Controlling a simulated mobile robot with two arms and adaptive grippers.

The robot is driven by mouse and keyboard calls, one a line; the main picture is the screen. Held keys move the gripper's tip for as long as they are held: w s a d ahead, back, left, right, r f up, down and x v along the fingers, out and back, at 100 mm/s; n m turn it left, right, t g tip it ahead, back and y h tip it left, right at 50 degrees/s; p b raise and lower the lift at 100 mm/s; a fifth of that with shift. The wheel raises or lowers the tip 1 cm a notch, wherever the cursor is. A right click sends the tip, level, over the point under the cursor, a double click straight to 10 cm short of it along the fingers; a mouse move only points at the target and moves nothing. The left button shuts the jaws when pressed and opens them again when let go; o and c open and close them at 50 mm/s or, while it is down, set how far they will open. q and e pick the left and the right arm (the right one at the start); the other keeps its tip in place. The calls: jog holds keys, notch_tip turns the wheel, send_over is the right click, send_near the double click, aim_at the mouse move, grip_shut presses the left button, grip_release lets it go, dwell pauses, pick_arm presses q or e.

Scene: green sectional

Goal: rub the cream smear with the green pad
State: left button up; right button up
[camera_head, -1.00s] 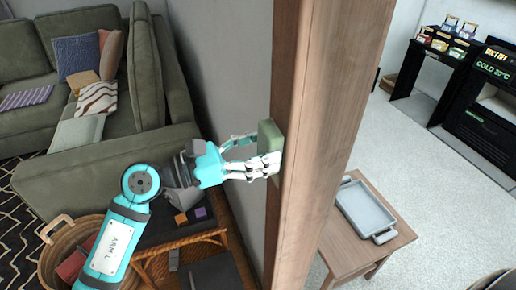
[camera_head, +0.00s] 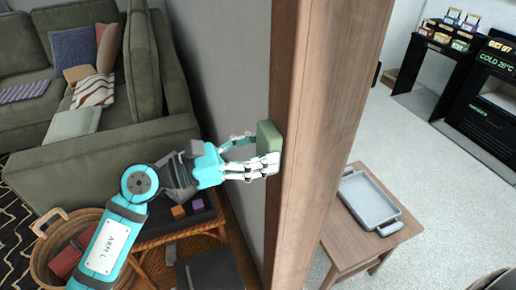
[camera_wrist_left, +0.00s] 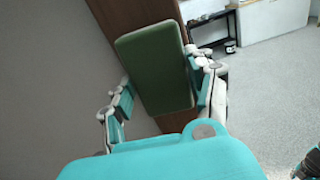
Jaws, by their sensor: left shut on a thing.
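The green pad (camera_head: 267,139) is a small block held upright against the narrow edge of the wooden post (camera_head: 330,130). My left gripper (camera_head: 256,156) is shut on the pad, with its fingers on either side of it. In the left wrist view the pad (camera_wrist_left: 154,68) stands between the two fingers (camera_wrist_left: 160,98), its broad face toward the camera and the brown wood behind it. I cannot see the cream smear in either view; the pad or the post may hide it.
A wooden side table (camera_head: 345,246) with a grey tray (camera_head: 369,203) stands right of the post. Below my left arm are a wicker basket (camera_head: 42,262) and a low rattan table (camera_head: 163,238). A green sofa (camera_head: 120,152) is at left.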

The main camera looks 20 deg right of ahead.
pick_arm(q)
notch_tip(320, 180, down, 5)
jog(key=b, duration=0.4)
dwell(0.3)
jog(key=a+b, duration=0.2)
jog(key=a, duration=0.4)
jog(key=shift+d, duration=0.1)
dwell(0.3)
